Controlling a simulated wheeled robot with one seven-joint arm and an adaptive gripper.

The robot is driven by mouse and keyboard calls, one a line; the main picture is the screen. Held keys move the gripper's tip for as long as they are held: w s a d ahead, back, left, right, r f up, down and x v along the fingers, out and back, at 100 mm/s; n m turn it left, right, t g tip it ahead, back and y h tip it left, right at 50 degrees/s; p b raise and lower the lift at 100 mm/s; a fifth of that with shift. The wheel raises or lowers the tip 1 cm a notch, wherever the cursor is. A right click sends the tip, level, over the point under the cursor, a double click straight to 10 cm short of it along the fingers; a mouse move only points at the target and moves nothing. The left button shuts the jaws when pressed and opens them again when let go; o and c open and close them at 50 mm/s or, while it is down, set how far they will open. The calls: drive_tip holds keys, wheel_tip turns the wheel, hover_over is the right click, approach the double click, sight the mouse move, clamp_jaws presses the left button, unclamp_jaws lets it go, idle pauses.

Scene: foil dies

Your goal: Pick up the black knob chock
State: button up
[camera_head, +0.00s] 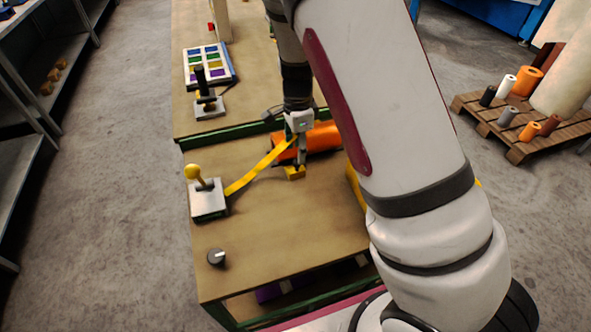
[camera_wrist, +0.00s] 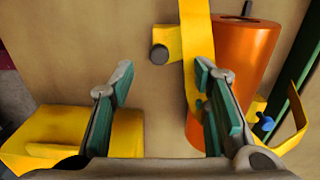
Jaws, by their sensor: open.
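The black knob chock (camera_wrist: 172,40) is a small yellow block with a round black knob (camera_wrist: 160,53). In the wrist view it lies on the tabletop at upper centre, left of the orange roll and beside the yellow strap. In the head view a small yellow block (camera_head: 294,173), which seems to be this chock, sits just below my gripper (camera_head: 297,158). My gripper is open and empty; in the wrist view its two green-padded fingers (camera_wrist: 163,78) are spread, with the chock just beyond the gap between the tips.
The orange roll (camera_wrist: 250,50) and yellow strap (camera_wrist: 197,40) stand close by the right finger. A larger yellow block (camera_wrist: 120,130) lies by the left finger. A yellow piece with a blue knob (camera_wrist: 262,122) is at right. A lever box (camera_head: 208,200) and dial (camera_head: 217,257) are on the table.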

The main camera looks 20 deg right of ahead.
sight(297, 164)
drive_tip(key=shift+a+f+p, duration=0.1)
drive_tip(key=shift+f+p, duration=0.4)
drive_tip(key=shift+f, duration=2.65)
clamp_jaws()
